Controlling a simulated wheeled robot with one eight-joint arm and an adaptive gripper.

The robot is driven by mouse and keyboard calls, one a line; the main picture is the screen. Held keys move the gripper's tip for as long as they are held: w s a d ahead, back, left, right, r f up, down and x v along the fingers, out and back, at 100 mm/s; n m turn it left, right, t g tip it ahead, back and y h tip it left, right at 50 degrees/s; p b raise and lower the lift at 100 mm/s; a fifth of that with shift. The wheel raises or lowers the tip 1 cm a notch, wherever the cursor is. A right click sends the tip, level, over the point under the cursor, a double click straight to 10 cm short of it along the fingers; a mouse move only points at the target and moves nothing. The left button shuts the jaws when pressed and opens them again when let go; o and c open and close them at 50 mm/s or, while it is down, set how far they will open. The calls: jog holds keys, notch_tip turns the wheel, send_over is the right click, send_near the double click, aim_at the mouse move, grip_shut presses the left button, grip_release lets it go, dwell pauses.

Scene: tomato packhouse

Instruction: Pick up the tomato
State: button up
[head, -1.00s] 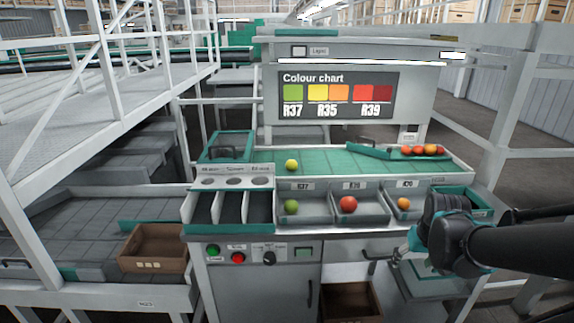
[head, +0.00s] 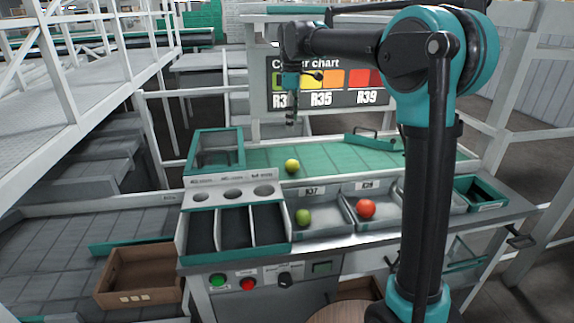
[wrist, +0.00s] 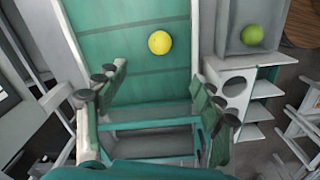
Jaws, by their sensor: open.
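A yellow tomato (head: 292,166) sits on the green mat of the bench (head: 330,158), near its left end. It also shows in the wrist view (wrist: 160,42), beyond the fingertips and roughly centred between them. My gripper (head: 291,122) hangs pointing down above and behind the tomato in the head view, clear of it. In the wrist view my gripper (wrist: 158,92) has its two fingers spread wide with nothing between them. A green tomato (head: 303,217) and a red tomato (head: 366,209) lie in separate grey trays at the front; the green one also shows in the wrist view (wrist: 252,35).
A teal-framed box (head: 215,150) stands left of the yellow tomato. A white panel with round holes (head: 232,191) is in front of it. A teal angled bar (head: 374,141) lies at the mat's right. My arm hides the right-hand trays partly. The mat around the tomato is clear.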

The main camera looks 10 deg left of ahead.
aim_at(293, 161)
notch_tip(293, 161, down, 16)
jog(key=shift+d+f, duration=0.1)
jog(key=shift+d, duration=0.05)
dwell(0.5)
jog(key=c, duration=0.9)
